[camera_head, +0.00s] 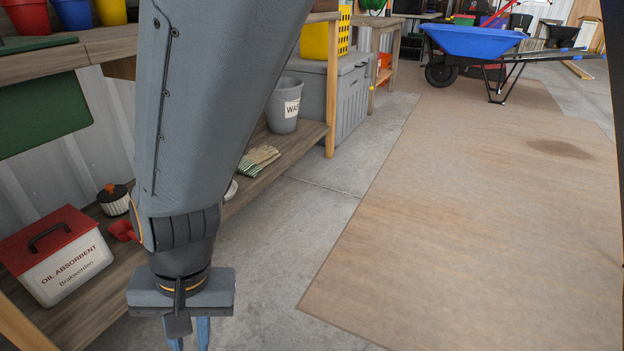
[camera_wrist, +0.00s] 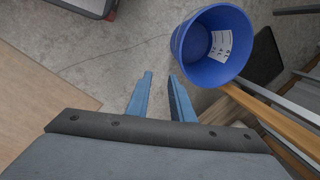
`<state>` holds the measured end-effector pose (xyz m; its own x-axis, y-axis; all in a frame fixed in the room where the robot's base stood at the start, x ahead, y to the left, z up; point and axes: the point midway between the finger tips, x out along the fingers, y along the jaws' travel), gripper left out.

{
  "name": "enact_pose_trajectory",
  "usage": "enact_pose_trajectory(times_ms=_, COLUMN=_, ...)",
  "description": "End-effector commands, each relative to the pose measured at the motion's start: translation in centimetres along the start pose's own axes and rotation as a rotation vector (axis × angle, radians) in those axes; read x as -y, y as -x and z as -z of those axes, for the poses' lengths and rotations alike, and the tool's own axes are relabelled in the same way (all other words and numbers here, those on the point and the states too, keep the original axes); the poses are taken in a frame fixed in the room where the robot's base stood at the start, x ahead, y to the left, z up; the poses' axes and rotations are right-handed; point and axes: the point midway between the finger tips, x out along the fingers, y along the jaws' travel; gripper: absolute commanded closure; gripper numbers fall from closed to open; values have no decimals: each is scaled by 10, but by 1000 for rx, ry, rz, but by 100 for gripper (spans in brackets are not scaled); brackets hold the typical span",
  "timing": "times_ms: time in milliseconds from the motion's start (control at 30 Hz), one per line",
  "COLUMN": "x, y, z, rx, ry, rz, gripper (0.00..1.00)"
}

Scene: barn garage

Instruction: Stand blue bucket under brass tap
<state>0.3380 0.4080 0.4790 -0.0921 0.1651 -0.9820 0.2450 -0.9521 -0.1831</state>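A blue bucket (camera_wrist: 196,62) shows in the wrist view at the upper right, beyond my fingertips and to their right. Its open mouth faces the camera, and a white label shows inside. My gripper (camera_wrist: 161,80) has its two blue fingers apart with nothing between them, and is clear of the bucket. In the head view my gripper (camera_head: 189,341) hangs at the bottom left, its fingertips partly cut off. A blue container (camera_head: 73,14) stands on the bench top there; I cannot tell if it is the same bucket. No brass tap shows in either view.
The wooden bench (camera_head: 105,45) and its lower shelf (camera_head: 97,298) run along the left, with an oil absorbent box (camera_head: 68,262), gloves (camera_head: 258,161) and a grey bin (camera_head: 284,105). A blue wheelbarrow (camera_head: 476,42) stands far back. The brown floor mat (camera_head: 480,220) is clear.

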Motion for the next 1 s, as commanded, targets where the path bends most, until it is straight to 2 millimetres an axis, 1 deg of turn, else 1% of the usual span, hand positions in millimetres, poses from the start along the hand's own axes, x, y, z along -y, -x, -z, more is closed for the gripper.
enact_pose_trajectory(times_ms=33, x=-16, y=22, z=6, rx=-13, ry=21, rz=8, gripper=79)
enact_pose_trajectory(times_ms=100, x=-38, y=48, z=8, rx=-22, ry=66, rz=9, gripper=79)
enact_pose_trajectory(times_ms=167, x=-58, y=68, z=8, rx=-31, ry=102, rz=8, gripper=79)
enact_pose_trajectory(times_ms=200, x=-71, y=81, z=7, rx=-37, ry=127, rz=6, gripper=79)
enact_pose_trajectory(times_ms=267, x=-91, y=98, z=4, rx=-47, ry=163, rz=2, gripper=79)
enact_pose_trajectory(times_ms=300, x=-104, y=109, z=1, rx=-54, ry=186, rz=-2, gripper=79)
enact_pose_trajectory(times_ms=400, x=-133, y=130, z=-7, rx=-67, ry=238, rz=-14, gripper=79)
enact_pose_trajectory(times_ms=500, x=-155, y=143, z=-16, rx=-76, ry=277, rz=-25, gripper=79)
enact_pose_trajectory(times_ms=633, x=-172, y=152, z=-24, rx=-80, ry=309, rz=-37, gripper=79)
enact_pose_trajectory(times_ms=733, x=-176, y=153, z=-27, rx=-80, ry=318, rz=-40, gripper=79)
enact_pose_trajectory(times_ms=1000, x=-176, y=153, z=-27, rx=-79, ry=320, rz=-41, gripper=79)
